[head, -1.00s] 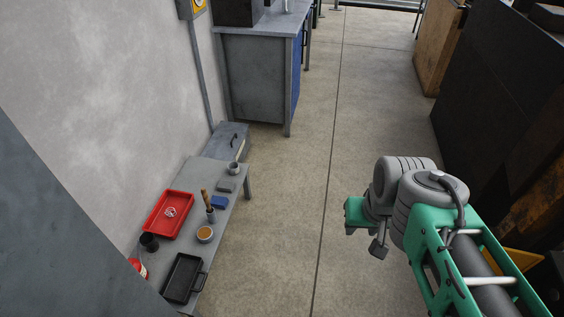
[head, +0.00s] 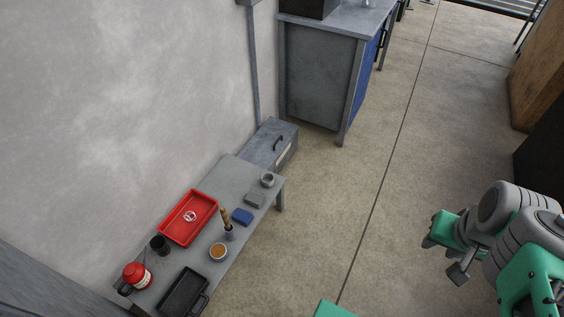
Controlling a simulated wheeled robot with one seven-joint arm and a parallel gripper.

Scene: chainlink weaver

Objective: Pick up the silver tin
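A small round silver-grey tin (head: 267,180), open at the top, stands upright near the far right corner of the low grey table (head: 232,172). My gripper (head: 446,256) is at the right of the head view, over the open floor, well apart from the table and the tin. Its fingers are seen too poorly to tell whether they are open or shut.
The table also holds a grey block (head: 254,200), a blue block (head: 243,216), a handled tool in a cup (head: 227,225), an orange-filled bowl (head: 218,252), a red tray (head: 179,229), a dark cup (head: 160,245), a red-and-white container (head: 137,276) and a black pan (head: 177,297). A grey toolbox (head: 267,147) stands behind.

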